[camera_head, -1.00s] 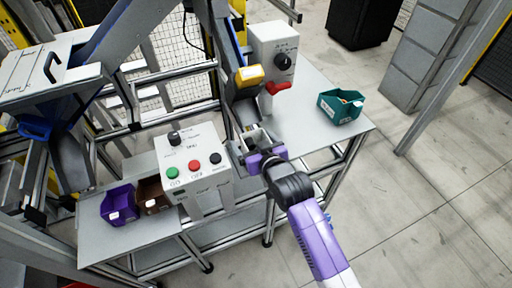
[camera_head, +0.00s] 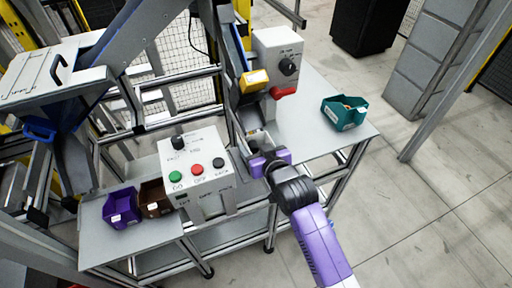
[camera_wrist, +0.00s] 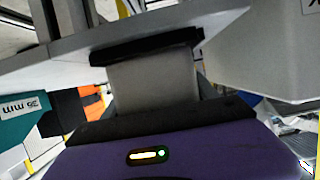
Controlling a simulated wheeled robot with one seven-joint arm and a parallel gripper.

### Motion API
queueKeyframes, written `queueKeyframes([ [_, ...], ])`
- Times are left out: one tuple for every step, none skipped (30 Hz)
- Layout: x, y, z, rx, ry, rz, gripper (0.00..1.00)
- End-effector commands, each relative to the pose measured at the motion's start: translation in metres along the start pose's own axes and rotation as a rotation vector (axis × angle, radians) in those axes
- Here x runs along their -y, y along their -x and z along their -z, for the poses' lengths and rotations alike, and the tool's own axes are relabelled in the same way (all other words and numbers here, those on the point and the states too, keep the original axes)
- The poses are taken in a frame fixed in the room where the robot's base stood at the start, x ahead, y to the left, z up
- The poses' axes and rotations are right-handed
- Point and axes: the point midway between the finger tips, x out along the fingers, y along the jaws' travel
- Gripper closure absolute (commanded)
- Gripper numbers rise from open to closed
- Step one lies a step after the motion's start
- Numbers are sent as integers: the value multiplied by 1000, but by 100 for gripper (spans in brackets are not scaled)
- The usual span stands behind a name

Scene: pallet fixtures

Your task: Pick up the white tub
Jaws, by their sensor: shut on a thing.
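My gripper (camera_head: 260,154) is at the work table, between the control box with buttons and the taller box with a black knob. In the wrist view it is shut on a pale grey-white piece (camera_wrist: 155,85), which I take to be the white tub. Only one flat face of it shows, between a dark bar above and the dark edge of my purple gripper below. In the head view the tub is mostly hidden by my gripper and the chute end. I cannot tell whether it touches the table.
A control box (camera_head: 190,158) stands close left, a knob box (camera_head: 276,52) behind. A chute with a yellow-ended part (camera_head: 255,79) hangs just above. A teal bin (camera_head: 344,113) sits right; purple (camera_head: 121,205) and brown (camera_head: 155,197) bins sit left. The right tabletop is mostly clear.

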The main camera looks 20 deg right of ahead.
Motion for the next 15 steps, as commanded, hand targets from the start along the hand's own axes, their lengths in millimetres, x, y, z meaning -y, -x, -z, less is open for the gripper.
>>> queueKeyframes([
  [0, 1, 4, -4, 0, 0, 80],
  [0, 2, 6, -4, 0, -1, 80],
  [0, 5, 5, -1, 0, -1, 80],
  [0, 8, 3, 0, 0, -1, 80],
  [0, 10, 2, 0, 0, -1, 80],
  [0, 15, 0, 0, 0, -1, 80],
  [0, 18, -1, 0, 1, 0, 80],
  [0, 21, -2, -1, 1, 0, 80],
  [0, 27, -5, 0, 1, 0, 80],
  [0, 31, -6, -1, 1, 0, 80],
  [0, 35, -8, -1, 1, 1, 80],
  [0, 41, -10, 0, 1, 1, 80],
  [0, 46, -12, 0, 1, 1, 80],
  [0, 51, -15, 1, 1, 0, 80],
  [0, 58, -17, 1, 2, 0, 80],
])
